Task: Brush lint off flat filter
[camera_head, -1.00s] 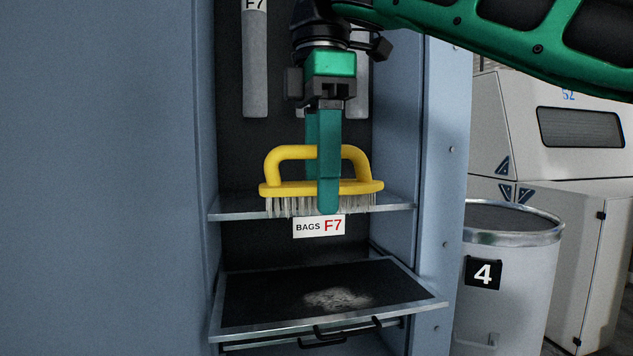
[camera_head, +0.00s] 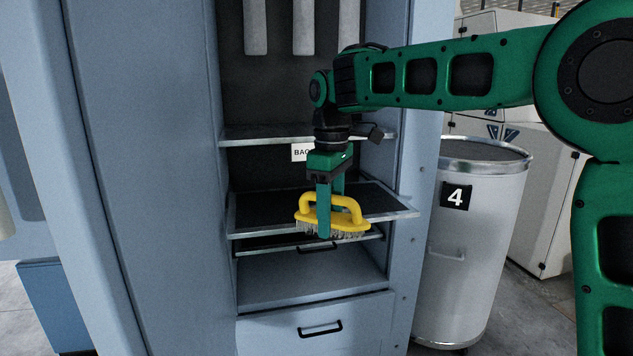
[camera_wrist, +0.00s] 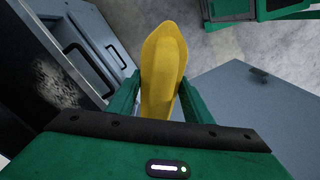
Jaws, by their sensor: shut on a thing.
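My gripper (camera_head: 330,215) is shut on the yellow handle of a brush (camera_head: 352,222) with pale bristles pointing down. The brush hangs at the front edge of the flat filter (camera_head: 265,207), a black panel in a metal frame sticking out of the blue cabinet. I cannot tell whether the bristles touch it. In the wrist view the yellow brush (camera_wrist: 163,65) is between the two green fingers. A pale grey lint patch (camera_wrist: 57,85) lies on the black filter at the left there. In the head view the brush and gripper hide the lint.
A shelf (camera_head: 270,133) with a partly hidden label (camera_head: 301,152) is above the filter, with filter bags (camera_head: 303,28) hanging higher. A drawer (camera_head: 318,318) with a black handle is below. A pale drum (camera_head: 470,250) marked 4 stands close on the right.

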